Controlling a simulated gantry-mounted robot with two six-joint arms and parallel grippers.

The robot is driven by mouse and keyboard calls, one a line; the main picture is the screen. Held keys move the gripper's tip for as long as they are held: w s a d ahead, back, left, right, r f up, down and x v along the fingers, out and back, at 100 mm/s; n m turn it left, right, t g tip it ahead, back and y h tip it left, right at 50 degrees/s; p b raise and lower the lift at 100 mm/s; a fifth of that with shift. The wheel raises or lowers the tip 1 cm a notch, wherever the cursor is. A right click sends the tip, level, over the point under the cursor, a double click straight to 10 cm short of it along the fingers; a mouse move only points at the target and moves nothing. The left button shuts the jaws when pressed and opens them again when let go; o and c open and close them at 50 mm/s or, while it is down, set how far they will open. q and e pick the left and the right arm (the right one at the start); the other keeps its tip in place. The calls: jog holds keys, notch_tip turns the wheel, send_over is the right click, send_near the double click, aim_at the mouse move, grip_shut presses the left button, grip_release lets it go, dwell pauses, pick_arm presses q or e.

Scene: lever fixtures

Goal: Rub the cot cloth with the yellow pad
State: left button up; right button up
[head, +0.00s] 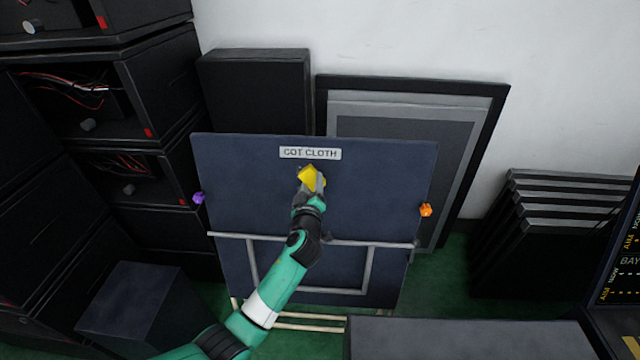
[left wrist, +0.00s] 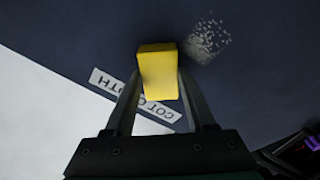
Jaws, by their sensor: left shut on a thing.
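The cot cloth (head: 230,180) is a dark blue upright panel with a white label reading COT CLOTH (head: 310,153) near its top edge. My left gripper (head: 312,182) is shut on the yellow pad (head: 306,175), just below the label. In the left wrist view the yellow pad (left wrist: 158,72) sits between the two fingers, in front of the dark cloth (left wrist: 90,30). A pale speckled patch (left wrist: 208,40) shows on the cloth beside the pad. I cannot tell for sure whether the pad touches the cloth. My right gripper is not in view.
A purple knob (head: 198,198) and an orange knob (head: 426,210) sit at the panel's side edges. A grey rail frame (head: 372,244) crosses its lower part. Black racks (head: 160,90) stand left, stacked dark panels (head: 530,230) right. A grey surface (head: 460,340) lies in front.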

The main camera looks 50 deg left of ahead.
pick_arm(q)
jog(key=shift+s+a+r+p, duration=0.1)
jog(key=shift+s+a+p, duration=0.85)
jog(key=shift+s+a, duration=1.65)
jog(key=shift+s, duration=0.35)
jog(key=shift+s+d+r+p, duration=0.25)
jog(key=shift+d+p, duration=0.1)
jog(key=shift+p, duration=0.1)
jog(key=shift+p+v, duration=0.65)
jog(key=shift+v, duration=1.8)
jog(key=shift+r, duration=0.1)
jog(key=shift+v, duration=1.5)
